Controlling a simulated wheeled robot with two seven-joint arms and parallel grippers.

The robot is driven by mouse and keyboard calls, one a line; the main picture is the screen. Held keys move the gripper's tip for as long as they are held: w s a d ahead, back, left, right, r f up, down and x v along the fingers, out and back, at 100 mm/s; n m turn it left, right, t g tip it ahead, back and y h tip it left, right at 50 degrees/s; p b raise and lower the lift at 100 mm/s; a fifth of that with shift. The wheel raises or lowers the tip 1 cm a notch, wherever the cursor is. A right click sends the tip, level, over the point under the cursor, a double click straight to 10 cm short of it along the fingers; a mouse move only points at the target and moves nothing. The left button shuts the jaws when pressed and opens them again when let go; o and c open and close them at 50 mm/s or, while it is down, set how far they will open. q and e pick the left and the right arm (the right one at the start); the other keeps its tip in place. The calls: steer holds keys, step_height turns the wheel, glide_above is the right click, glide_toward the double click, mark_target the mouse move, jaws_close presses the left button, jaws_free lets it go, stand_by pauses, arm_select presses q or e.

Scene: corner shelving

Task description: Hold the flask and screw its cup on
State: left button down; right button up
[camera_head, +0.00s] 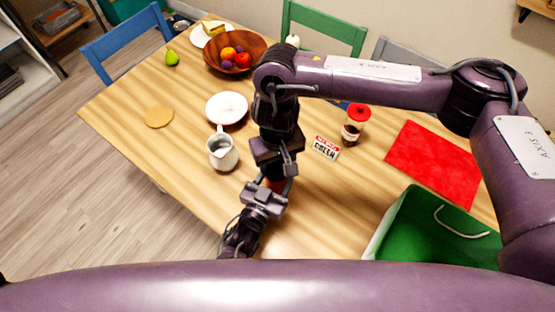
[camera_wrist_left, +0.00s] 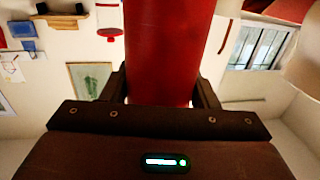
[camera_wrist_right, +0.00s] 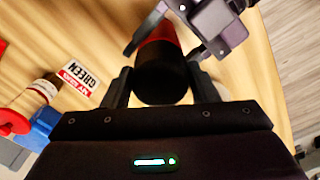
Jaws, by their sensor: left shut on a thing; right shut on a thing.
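The red flask (camera_wrist_left: 172,50) stands between the fingers of my left gripper in the left wrist view. A strip of red (camera_head: 274,185) shows between my two grippers in the head view. My left gripper (camera_head: 264,196) is shut on the flask from the near side. The black cup (camera_wrist_right: 162,78) sits between the fingers of my right gripper (camera_wrist_right: 160,88), which is shut on it. The cup is in line with the flask's red body (camera_wrist_right: 160,35) at its end. Whether its thread is engaged cannot be told. My right gripper hides the cup in the head view.
A white pitcher (camera_head: 222,154) and a plate (camera_head: 227,106) stand left of my grippers. A fruit bowl (camera_head: 213,60) is farther back.

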steer(key=m, duration=0.5)
steer(key=o, duration=1)
steer(key=shift+c, duration=0.2)
steer(key=shift+c, duration=0.4)
